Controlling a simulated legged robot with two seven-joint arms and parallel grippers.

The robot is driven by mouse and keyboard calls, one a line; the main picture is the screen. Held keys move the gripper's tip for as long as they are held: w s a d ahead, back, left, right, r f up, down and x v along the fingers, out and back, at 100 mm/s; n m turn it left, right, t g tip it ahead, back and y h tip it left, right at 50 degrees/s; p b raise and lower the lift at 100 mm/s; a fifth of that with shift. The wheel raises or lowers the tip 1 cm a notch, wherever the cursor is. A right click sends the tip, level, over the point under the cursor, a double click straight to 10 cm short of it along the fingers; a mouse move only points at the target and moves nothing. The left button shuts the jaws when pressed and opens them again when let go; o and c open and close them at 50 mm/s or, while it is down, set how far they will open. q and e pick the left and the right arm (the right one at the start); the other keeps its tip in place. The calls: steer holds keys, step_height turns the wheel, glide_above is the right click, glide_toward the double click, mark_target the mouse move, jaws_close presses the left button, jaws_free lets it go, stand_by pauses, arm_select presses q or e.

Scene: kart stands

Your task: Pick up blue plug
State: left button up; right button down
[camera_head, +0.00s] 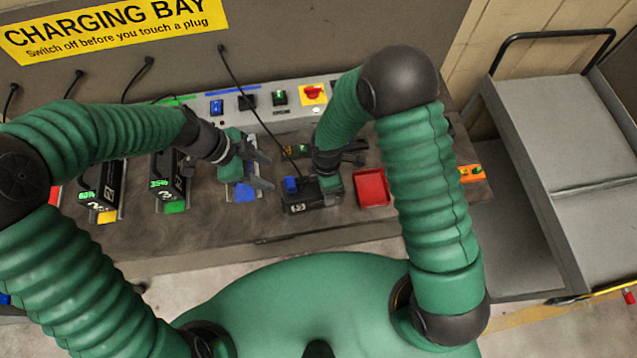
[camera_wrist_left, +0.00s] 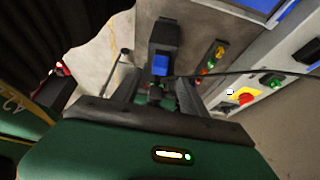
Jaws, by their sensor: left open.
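The blue plug (camera_head: 290,185) sits on the left part of a black battery (camera_head: 298,206), with a black cable running up from it. In the left wrist view the blue plug (camera_wrist_left: 160,65) shows straight ahead, on the dark battery (camera_wrist_left: 164,38). My left gripper (camera_head: 268,171) is open and empty, a little to the left of the plug and pointing at it. Its fingers also show in the wrist view (camera_wrist_left: 158,92), on either side of the line to the plug, apart from it. My right gripper (camera_head: 330,172) is at the battery's right end; its fingers are mostly hidden.
Two batteries with displays (camera_head: 97,185) (camera_head: 168,180) stand in slots at the left. A slot with a blue marker (camera_head: 245,194) lies below my left gripper. A red tray (camera_head: 372,187) is right of the battery. Switches (camera_head: 216,107) line the back panel. A grey cart (camera_head: 580,160) stands at right.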

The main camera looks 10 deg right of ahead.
mark_target(291, 181)
arm_select(q)
steer(key=shift+o, duration=0.2)
steer(key=d+y, duration=0.2)
steer(key=s+d+r+y, duration=0.1)
steer(key=shift+d+g, duration=0.15)
steer(key=shift+g, duration=0.15)
steer(key=d+f+y, duration=0.1)
steer(key=f, duration=0.5)
steer(key=w+d+f+t+y, duration=0.1)
steer(key=f, duration=0.2)
steer(key=shift+d+f+n+y, duration=0.2)
steer(key=shift+d+n+y, duration=0.1)
steer(key=shift+d+n, duration=0.1)
jaws_close()
